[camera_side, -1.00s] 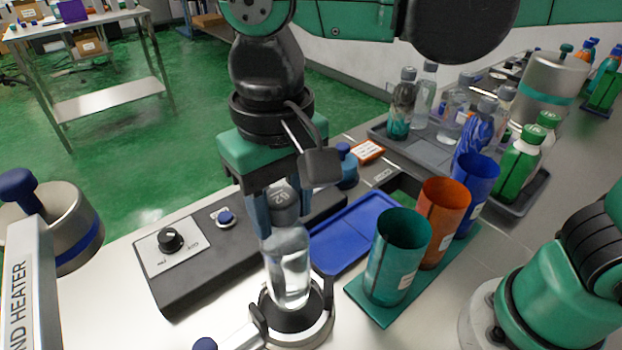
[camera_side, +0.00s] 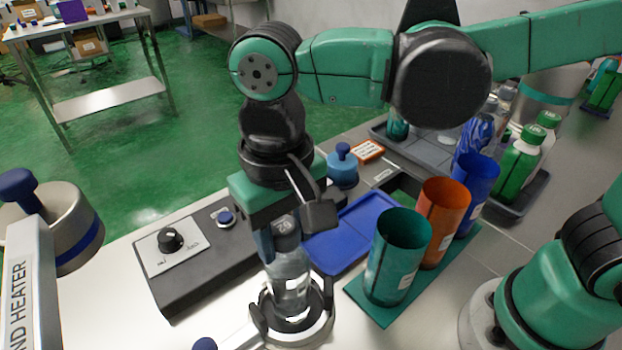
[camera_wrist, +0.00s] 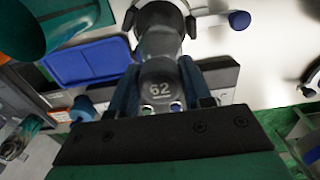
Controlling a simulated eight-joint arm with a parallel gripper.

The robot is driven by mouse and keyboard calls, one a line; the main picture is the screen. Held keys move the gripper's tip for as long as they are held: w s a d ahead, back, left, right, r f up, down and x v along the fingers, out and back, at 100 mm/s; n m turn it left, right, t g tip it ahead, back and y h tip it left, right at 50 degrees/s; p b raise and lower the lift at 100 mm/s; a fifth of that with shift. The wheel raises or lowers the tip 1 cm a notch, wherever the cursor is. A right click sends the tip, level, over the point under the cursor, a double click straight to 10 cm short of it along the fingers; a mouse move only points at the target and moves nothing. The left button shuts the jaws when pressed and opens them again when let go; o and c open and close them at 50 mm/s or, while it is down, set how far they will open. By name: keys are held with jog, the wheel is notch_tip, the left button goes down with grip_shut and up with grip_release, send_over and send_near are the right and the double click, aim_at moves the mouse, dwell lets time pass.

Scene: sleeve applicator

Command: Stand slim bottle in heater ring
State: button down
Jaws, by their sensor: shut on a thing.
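The slim bottle (camera_side: 290,279) is clear with a grey cap marked 62. It looks upright in the side view, its lower end within the outline of the heater ring (camera_side: 297,334). Whether its base touches down is hard to tell. My gripper (camera_side: 283,245) is shut on the bottle's upper part, one finger on each side of the cap. In the wrist view the bottle's grey cap (camera_wrist: 161,92) sits between my gripper's fingers (camera_wrist: 162,95), with the dark ring (camera_wrist: 190,22) around the bottle's far end.
A black control box (camera_side: 190,262) with a knob stands left of the ring. A blue tray (camera_side: 352,236) lies behind it. Teal (camera_side: 396,262), orange (camera_side: 443,225) and blue (camera_side: 476,196) cups stand close on the right. More bottles fill a grey tray (camera_side: 428,150) behind.

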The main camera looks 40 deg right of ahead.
grip_release()
dwell(0.5)
jog(key=shift+r, duration=0.1)
dwell(0.3)
jog(key=shift+r, duration=4.4)
jog(key=w+d+f+t, duration=0.1)
jog(key=d+f+t, duration=0.2)
jog(key=d, duration=0.6)
jog(key=w+d+f+t, duration=0.2)
jog(key=d+f+t, duration=0.2)
jog(key=d, duration=0.6)
notch_tip(320, 180, down, 2)
jog(key=shift+f, duration=0.2)
